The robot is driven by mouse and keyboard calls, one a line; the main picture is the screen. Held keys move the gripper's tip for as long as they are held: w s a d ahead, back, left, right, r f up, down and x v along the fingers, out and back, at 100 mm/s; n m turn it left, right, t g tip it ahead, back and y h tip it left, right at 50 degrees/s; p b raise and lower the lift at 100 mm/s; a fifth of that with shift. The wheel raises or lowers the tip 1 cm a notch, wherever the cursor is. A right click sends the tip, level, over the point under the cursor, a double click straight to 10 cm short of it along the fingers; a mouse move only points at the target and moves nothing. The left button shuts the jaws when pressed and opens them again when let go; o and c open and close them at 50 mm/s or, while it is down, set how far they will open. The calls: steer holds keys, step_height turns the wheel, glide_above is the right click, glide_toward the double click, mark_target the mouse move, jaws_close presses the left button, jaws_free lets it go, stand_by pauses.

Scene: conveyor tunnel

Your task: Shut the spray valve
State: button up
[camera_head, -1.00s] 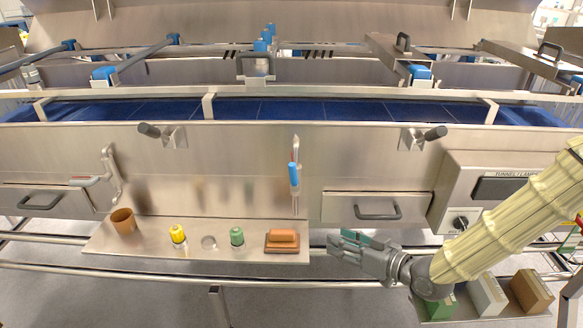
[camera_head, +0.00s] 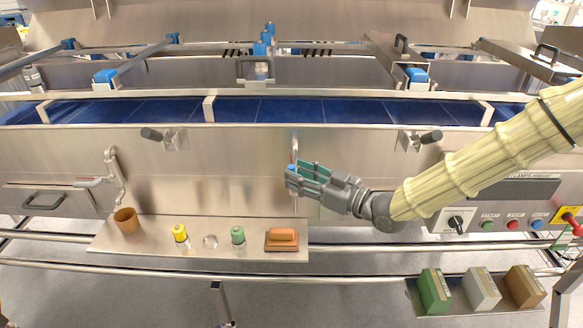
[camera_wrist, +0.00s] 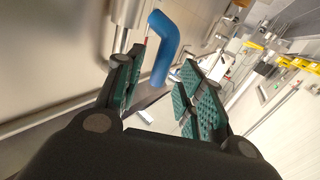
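A valve with a blue lever (camera_head: 291,168) is on the front steel panel, with a thin metal pipe rising behind it. My gripper (camera_head: 297,180) is in front of this lever and hides most of it in the head view. In the wrist view the bent blue lever (camera_wrist: 166,50) reaches between the two green-padded fingers of my gripper (camera_wrist: 160,95). The fingers are apart, one on either side of the lever, with visible gaps. Whether either pad touches it is unclear.
A second tap with a grey-and-red handle (camera_head: 92,183) is at the left. Below, a steel shelf (camera_head: 150,243) holds a brown cup (camera_head: 126,221), yellow-topped (camera_head: 180,234) and green-topped (camera_head: 237,236) bottles and an orange-brown block (camera_head: 282,238). A control box with a knob (camera_head: 456,222) is at right.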

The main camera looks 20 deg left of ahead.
steer(key=shift+p+x, duration=0.3)
steer(key=shift+x, duration=1)
jaws_close()
